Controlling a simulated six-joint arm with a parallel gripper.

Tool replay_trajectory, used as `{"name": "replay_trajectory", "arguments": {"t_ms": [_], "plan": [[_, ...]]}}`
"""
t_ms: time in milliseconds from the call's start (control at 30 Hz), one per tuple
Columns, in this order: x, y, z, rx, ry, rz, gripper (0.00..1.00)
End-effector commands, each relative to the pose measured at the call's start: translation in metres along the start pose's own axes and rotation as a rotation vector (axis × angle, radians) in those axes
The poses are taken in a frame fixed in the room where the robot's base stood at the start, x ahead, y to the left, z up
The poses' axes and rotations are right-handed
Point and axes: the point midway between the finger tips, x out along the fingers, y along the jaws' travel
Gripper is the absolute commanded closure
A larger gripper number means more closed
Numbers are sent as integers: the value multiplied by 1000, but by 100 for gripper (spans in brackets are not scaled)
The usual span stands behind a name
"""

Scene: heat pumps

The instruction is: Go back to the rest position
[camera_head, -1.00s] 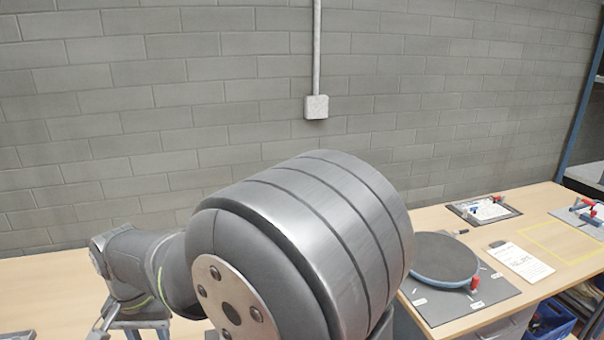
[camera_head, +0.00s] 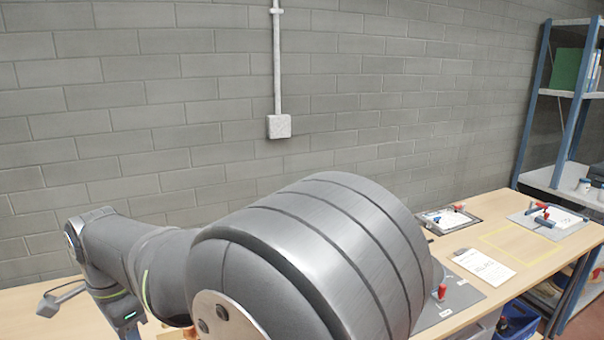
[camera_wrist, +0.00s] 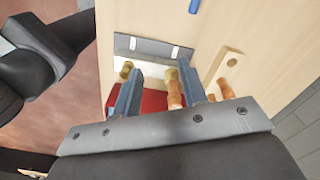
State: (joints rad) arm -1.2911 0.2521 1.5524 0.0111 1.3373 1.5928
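My gripper (camera_wrist: 159,72) is open in the wrist view, its two blue-grey fingers spread apart above the wooden bench. I see nothing clamped between them. Brass and copper fittings (camera_wrist: 174,88) show beyond the fingers, close to the right one, and a red piece (camera_wrist: 153,101) lies below. In the head view only part of the gripper end (camera_head: 127,318) shows at the lower left; its fingertips are out of frame. My large grey arm link fills the lower middle and hides much of the bench.
A wooden block with copper fittings (camera_wrist: 222,75) lies right of the fingers. On the bench (camera_head: 485,212) at right are a clipboard (camera_head: 484,266), a tray with red-handled parts (camera_head: 447,219) and another board (camera_head: 545,222). A blue crate (camera_head: 518,322) sits underneath; a shelf (camera_head: 562,180) stands beyond.

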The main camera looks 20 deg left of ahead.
Motion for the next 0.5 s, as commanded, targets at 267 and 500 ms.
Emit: {"name": "replay_trajectory", "arguments": {"t_ms": [267,500], "plan": [[25,0,0,1,0,0,61],[26,0,0,0,0,0,61]]}}
